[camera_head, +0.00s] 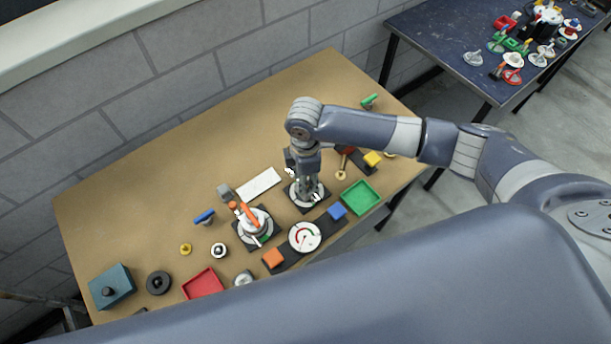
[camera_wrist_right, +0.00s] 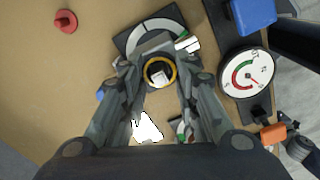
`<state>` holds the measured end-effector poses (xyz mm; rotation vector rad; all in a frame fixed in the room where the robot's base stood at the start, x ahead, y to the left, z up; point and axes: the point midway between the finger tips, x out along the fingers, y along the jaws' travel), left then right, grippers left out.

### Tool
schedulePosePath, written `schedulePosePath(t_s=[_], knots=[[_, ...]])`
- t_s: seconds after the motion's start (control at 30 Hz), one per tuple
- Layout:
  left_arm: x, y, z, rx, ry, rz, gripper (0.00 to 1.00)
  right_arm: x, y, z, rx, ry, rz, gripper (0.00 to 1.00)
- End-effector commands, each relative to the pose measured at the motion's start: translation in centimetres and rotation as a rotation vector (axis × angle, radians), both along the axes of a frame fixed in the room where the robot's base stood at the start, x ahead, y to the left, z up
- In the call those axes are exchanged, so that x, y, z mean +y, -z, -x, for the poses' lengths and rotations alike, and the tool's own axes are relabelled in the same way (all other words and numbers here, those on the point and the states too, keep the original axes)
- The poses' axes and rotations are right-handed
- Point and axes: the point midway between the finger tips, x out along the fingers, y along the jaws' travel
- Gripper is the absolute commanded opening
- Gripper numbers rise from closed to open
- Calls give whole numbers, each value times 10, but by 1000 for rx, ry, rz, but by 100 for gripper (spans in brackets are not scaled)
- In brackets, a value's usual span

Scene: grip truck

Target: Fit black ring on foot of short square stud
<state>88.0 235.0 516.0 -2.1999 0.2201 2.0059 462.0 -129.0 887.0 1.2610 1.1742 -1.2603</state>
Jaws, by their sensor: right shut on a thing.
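My right gripper (camera_head: 308,196) points down over a black square plate with a pale dial (camera_head: 318,205). In the right wrist view its fingers (camera_wrist_right: 160,74) are shut on a small round piece with a yellow rim, a dark inside and a pale square centre (camera_wrist_right: 158,76). I cannot tell whether this piece is the short square stud. The plate (camera_wrist_right: 122,42) lies just beyond the fingertips; contact is unclear. A black ring-like disc with a centre hole (camera_head: 158,282) lies on the table at the lower left. My left gripper is not in view.
A round gauge (camera_head: 304,237), an orange-handled dial unit (camera_head: 252,226), a red tray (camera_head: 203,285), a green tray (camera_head: 360,197) and a teal box (camera_head: 112,285) stand around. A red knob (camera_wrist_right: 65,21) lies apart. The table's back left (camera_head: 150,190) is clear.

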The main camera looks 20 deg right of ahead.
Motion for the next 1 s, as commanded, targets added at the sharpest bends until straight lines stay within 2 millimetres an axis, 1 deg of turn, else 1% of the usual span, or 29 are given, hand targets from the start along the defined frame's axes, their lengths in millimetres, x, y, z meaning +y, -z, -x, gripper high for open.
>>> schedulePosePath(t_s=[0.53, 0.57, 0.6, 0.63, 0.87, 0.9, 0.93, 0.97, 1.0], knots=[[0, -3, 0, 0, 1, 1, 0, 0, 4, 0, 0, 0, -1, 5], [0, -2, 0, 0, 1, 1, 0, 0, 4, 0, 0, 0, -1, 35], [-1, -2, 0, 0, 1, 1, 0, 0, 4, 0, 0, 0, -1, 44], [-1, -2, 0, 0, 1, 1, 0, 0, 4, 0, 0, 0, 0, 51], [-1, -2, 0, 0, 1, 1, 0, 0, 4, 0, 0, 0, 0, 52], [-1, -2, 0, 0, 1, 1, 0, 0, 4, 0, 0, 0, 0, 54], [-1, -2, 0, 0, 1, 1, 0, 0, 4, 0, 0, 0, 0, 61], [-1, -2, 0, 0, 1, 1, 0, 0, 4, 0, 0, 0, 0, 65], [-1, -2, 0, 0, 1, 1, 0, 0, 4, 0, 0, 0, 0, 65]])
